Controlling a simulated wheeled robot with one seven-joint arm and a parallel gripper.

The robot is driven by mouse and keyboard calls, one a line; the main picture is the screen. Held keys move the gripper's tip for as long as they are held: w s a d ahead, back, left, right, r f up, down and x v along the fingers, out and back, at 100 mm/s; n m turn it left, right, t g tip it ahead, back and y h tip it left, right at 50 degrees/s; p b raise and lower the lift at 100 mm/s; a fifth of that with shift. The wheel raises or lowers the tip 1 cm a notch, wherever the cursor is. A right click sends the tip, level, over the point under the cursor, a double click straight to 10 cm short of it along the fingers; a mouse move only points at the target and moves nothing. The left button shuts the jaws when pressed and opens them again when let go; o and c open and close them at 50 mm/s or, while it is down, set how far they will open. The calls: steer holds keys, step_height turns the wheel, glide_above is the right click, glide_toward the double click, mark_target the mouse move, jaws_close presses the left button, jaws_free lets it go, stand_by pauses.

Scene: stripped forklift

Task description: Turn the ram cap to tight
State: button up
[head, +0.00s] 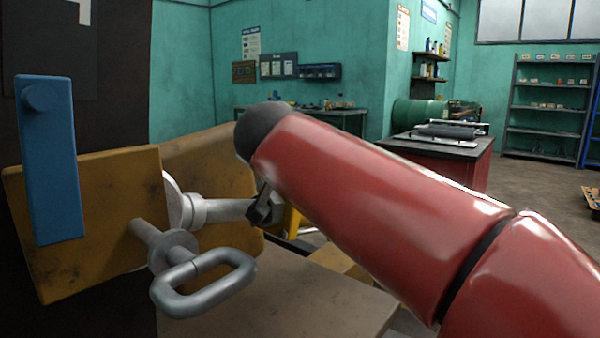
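A pale grey metal cylinder (226,210) with a stepped collar and a wide disc at its left end lies sideways by the worn yellow plates; I cannot tell whether it is the ram cap. My gripper is probably the small dark part (264,208) at the cylinder's right end, below the black tip of my red arm. They look touching, but I cannot tell whether it grips. My arm hides most of that area, and no fingers show clearly. A grey loop handle (205,282) on a collared shaft sticks out of the front yellow plate (85,215).
A blue upright bar (50,160) stands at the left in front of a dark panel. A beige flat surface (275,302) lies below the loop handle. A red cabinet (470,160) stands behind my arm, with a shelf rack (548,105) farther back. Open floor shows at the right.

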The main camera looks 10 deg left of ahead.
mark_target(289, 205)
steer(key=shift+f, duration=0.1)
stand_by(0.3)
steer(key=o, duration=1)
steer(key=shift+c, duration=0.2)
steer(key=v, duration=0.7)
steer(key=shift+s+a+r+b, duration=0.15)
steer(key=shift+s+r+b, duration=0.05)
steer(key=shift+s+b, duration=0.15)
